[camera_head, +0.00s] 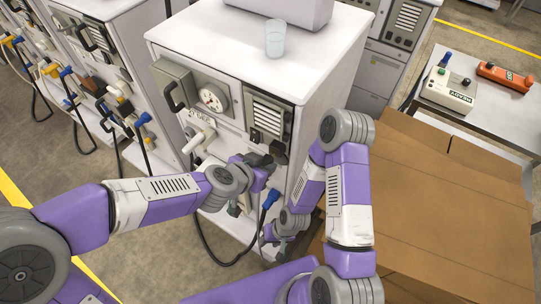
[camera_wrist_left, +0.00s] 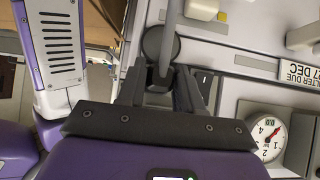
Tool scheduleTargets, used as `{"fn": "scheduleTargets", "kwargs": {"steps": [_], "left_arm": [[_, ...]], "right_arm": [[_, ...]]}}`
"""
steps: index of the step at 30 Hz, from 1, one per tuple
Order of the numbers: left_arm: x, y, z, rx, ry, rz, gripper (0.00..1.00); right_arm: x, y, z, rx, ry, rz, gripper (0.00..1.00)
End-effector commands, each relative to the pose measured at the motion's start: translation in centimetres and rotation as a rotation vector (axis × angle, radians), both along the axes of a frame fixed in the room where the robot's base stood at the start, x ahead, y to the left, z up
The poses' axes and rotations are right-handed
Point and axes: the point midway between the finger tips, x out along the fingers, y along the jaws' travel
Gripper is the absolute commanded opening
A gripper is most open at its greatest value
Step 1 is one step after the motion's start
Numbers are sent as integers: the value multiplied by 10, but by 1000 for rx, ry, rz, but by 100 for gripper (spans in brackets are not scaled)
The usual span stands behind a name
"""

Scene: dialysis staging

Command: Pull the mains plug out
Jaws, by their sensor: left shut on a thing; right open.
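A blue plug (camera_head: 271,198) with a dark cable is at the lower right of the middle machine's front, and the cable loops down to the left. Whether it is seated in its socket is hard to tell. My left gripper (camera_head: 268,163) is just above it, at the machine front. In the left wrist view, its fingers (camera_wrist_left: 163,84) are shut on a dark grey round-headed part (camera_wrist_left: 159,42) with a light grey bar rising from it. My right gripper (camera_head: 268,236) is open, low by the machine, just below the blue plug; its fingers are small and partly hidden.
The middle machine (camera_head: 323,95) carries a glass (camera_head: 275,38) on top and a pressure gauge (camera_head: 212,98) in front. Similar machines with cables stand at left. A large cardboard box (camera_head: 450,205) fills the right. A bench (camera_head: 500,125) holds a beige control box (camera_head: 448,91) and an orange device (camera_head: 504,77).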

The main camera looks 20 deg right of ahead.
Motion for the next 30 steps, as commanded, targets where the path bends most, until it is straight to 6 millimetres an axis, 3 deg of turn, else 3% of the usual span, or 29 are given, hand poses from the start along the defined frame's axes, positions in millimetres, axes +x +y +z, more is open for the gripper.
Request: {"fn": "scheduleTargets", "kwargs": {"steps": [18,30], "left_arm": [[-25,32,0,0,-1,1,0],[-26,34,0,0,0,0,0]], "right_arm": [[0,0,-13,0,0,0,43],[0,0,-13,0,0,0,43]]}}
